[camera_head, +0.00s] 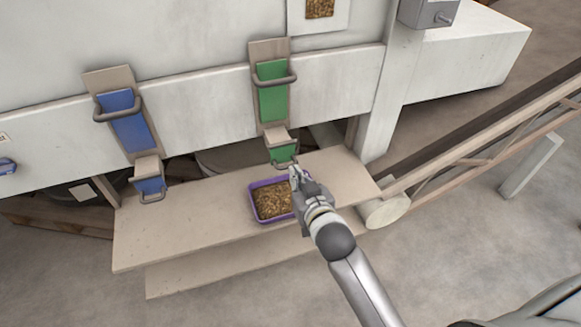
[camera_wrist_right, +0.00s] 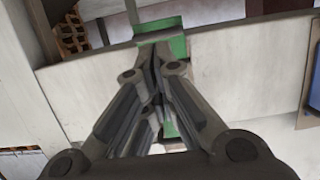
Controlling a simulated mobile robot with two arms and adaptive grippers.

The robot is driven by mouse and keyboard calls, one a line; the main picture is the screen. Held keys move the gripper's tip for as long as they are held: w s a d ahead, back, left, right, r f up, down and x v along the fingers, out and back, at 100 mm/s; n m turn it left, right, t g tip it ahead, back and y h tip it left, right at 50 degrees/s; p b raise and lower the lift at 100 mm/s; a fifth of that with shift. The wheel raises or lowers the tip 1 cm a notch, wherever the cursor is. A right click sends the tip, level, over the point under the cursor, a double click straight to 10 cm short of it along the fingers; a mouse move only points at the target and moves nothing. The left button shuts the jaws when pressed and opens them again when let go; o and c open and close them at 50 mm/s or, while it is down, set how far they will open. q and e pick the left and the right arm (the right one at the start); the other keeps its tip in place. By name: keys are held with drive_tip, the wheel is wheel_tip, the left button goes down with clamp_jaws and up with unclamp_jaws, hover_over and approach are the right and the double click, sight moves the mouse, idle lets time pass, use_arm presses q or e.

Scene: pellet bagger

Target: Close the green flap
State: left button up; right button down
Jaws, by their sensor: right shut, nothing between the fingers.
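The lower green flap (camera_head: 283,153) with its grey handle hangs at the foot of a beige chute on the white machine. Above it a larger green panel (camera_head: 273,92) with its own handle sits on the same column. My right gripper (camera_head: 297,175) is shut and empty, just below and right of the lower flap's handle; whether they touch I cannot tell. In the right wrist view the shut fingers (camera_wrist_right: 154,60) point at a green part (camera_wrist_right: 178,46) and hide some of it. My left gripper is not in view.
A purple tray (camera_head: 258,212) of brown pellets stands on the beige shelf (camera_head: 180,238) below the flap, partly behind my gripper. A blue panel (camera_head: 128,130) and a lower blue flap (camera_head: 150,186) are at left. A conveyor frame (camera_head: 470,150) runs along the right.

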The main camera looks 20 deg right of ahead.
sight(283, 155)
drive_tip(key=x, duration=0.5)
drive_tip(key=shift+s, duration=0.1)
drive_tip(key=shift+w+f+t+b, duration=0.3)
drive_tip(key=shift+f+b, duration=0.2)
drive_tip(key=shift+b, duration=0.45)
drive_tip(key=shift+r+b, duration=0.1)
drive_tip(key=shift+b, duration=0.4)
drive_tip(key=shift+r+t, duration=0.2)
drive_tip(key=shift+t, duration=0.1)
drive_tip(key=shift+r, duration=0.1)
